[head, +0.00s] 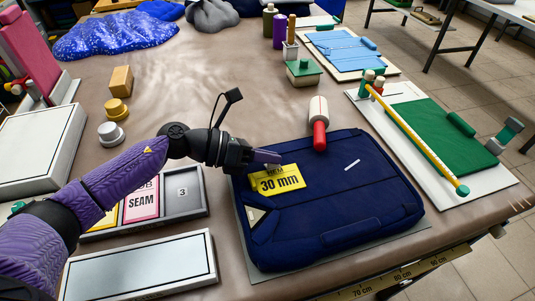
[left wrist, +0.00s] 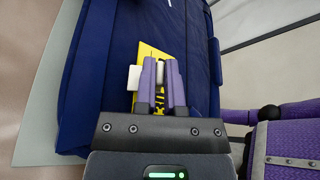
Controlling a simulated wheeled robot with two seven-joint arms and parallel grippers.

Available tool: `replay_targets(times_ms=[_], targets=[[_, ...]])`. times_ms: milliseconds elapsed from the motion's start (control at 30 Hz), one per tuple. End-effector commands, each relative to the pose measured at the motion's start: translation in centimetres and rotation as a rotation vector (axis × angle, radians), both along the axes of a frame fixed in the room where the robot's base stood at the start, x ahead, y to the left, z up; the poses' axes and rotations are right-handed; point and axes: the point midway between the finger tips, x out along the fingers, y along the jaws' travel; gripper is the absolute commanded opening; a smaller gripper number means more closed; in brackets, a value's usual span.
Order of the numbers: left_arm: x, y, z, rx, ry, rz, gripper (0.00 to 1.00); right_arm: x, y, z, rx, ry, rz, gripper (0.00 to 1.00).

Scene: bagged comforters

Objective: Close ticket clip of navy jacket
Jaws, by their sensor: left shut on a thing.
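The navy jacket (head: 335,205) lies folded on the table. It also fills much of the left wrist view (left wrist: 95,70). A yellow ticket (head: 277,180) marked 30 mm lies on its upper left part and shows behind my fingers in the left wrist view (left wrist: 148,55). My left gripper (head: 270,156) is at the ticket's upper edge. In the left wrist view, its purple fingers (left wrist: 161,75) are shut on the small pale ticket clip (left wrist: 160,60), which they mostly hide. I cannot tell whether the clip is closed. My right gripper is not in view.
A tray (head: 185,192) with tickets and a pale panel (head: 140,268) lie to the left. A green board (head: 440,140) with a yellow stick lies to the right. A ruler strip (head: 400,275) runs along the front edge.

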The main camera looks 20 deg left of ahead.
Motion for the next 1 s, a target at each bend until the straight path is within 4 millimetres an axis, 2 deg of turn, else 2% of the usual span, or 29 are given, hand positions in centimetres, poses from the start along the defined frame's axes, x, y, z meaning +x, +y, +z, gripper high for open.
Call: replay_targets(times_ms=[367,1000], targets=[[-0.2,-0.1,0.0,0.028,-0.039,-0.001,0.0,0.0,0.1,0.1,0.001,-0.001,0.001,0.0],[-1.3,-0.8,-0.7,0.266,-0.38,-0.001,0.0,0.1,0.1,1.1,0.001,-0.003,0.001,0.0]])
